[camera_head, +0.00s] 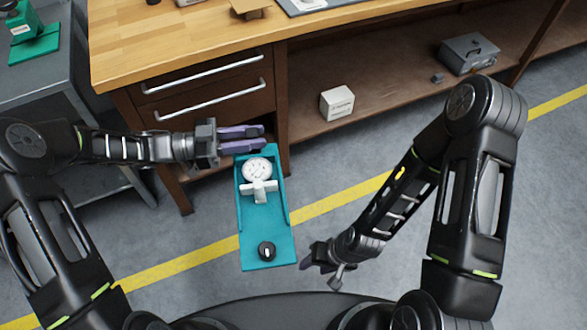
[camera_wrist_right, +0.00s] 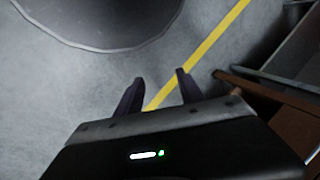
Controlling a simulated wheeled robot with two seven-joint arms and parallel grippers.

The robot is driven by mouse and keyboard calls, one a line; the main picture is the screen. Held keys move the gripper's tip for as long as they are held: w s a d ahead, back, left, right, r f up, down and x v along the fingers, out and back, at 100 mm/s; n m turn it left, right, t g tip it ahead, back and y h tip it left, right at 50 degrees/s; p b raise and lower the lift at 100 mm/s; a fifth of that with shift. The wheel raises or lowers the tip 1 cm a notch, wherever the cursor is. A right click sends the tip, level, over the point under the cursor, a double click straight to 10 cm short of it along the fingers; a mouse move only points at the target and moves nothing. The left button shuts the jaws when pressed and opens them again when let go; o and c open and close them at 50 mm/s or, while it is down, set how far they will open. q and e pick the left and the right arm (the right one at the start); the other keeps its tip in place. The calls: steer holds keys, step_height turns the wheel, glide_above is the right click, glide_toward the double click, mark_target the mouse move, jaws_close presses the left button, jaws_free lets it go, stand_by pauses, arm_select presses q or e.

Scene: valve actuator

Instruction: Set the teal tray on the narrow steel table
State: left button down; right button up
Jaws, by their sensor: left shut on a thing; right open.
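The teal tray (camera_head: 265,235) is in the air above the floor in the head view, in front of the wooden bench. It carries a round white-faced gauge (camera_head: 257,170), a pale cross-shaped fitting (camera_head: 259,191) and a black knob (camera_head: 267,251). My left gripper (camera_head: 254,138) is shut on the tray at its far end; the exact contact is hard to see. My right gripper (camera_head: 312,262) is open and empty beside the tray's near right corner; its spread fingers show in the right wrist view (camera_wrist_right: 157,92). A grey steel table (camera_head: 75,75) stands at the upper left.
A green piece (camera_head: 35,48) sits on the steel table's far part. The wooden bench (camera_head: 190,35) with drawers stands beside it. Its lower shelf holds a white box (camera_head: 337,102) and a grey metal box (camera_head: 468,53). A yellow line crosses the open floor.

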arm_select(q)
steer(key=shift+d+r, duration=0.1)
arm_select(e)
steer(key=w+d+r+n+t+y, duration=0.2)
steer(key=w+d+r+n+t, duration=0.45)
steer(key=w+r, duration=0.6)
steer(key=s+a+r+n+g+y, duration=0.1)
steer(key=s+a+r+n+y, duration=0.2)
steer(key=r+n+y, duration=0.2)
steer(key=s+a+r+n+g+y, duration=0.1)
steer(key=s+a+r+n+y, duration=0.3)
steer(key=r, duration=0.6)
steer(key=shift+s+a+r+n+y, duration=0.15)
steer(key=shift+r+n+y, duration=0.4)
steer(key=shift+y, duration=0.55)
steer(key=shift+a+f, duration=0.1)
steer(key=shift+f, duration=0.05)
